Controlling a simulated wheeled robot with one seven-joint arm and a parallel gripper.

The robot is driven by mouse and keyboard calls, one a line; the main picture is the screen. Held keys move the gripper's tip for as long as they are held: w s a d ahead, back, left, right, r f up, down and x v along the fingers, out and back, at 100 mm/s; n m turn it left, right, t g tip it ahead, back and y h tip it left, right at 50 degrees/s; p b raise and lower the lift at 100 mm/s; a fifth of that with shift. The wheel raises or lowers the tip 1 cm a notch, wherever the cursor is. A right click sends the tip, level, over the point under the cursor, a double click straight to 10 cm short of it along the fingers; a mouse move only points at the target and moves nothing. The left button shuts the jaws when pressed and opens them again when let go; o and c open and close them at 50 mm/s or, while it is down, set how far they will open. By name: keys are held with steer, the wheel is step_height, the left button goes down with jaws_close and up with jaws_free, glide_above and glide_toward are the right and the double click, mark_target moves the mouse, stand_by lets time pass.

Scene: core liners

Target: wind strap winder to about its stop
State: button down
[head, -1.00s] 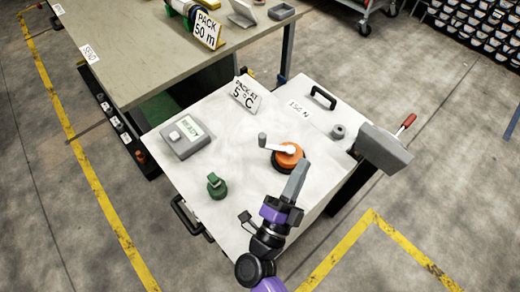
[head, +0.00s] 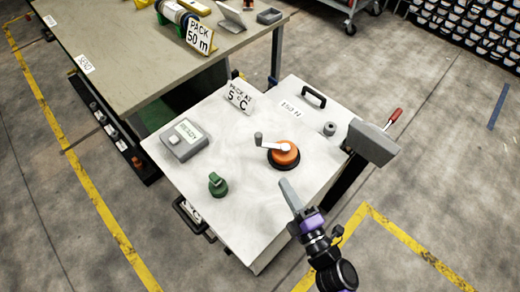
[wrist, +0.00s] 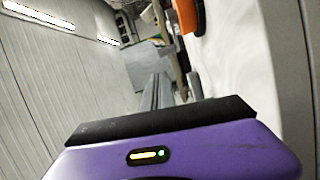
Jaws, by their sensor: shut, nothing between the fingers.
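An orange round hub (head: 284,154) on a dark base sits on the white cart top, and part of it shows in the wrist view (wrist: 190,14). A white crank arm (head: 272,144) lies across it, with a grey knob (head: 258,137) at its left end. I take this crank for the strap winder. My gripper (head: 287,186) is shut and empty, its grey fingers in front of the hub near the cart's front right edge. It appears apart from the crank. The fingers also show in the wrist view (wrist: 156,92).
A green knob (head: 217,185) and a READY display box (head: 184,139) stand on the left. A grey box (head: 372,143) with a red-handled lever (head: 394,116) is at the right edge.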

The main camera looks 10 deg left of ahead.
mark_target(260, 142)
steer(key=shift+w+f+n, duration=0.1)
steer(key=shift+f+n, duration=0.35)
steer(key=shift+n, duration=0.05)
steer(key=shift+w+h, duration=0.2)
steer(key=shift+h, duration=0.2)
steer(key=x, duration=1.3)
steer(key=shift+w+a, duration=0.25)
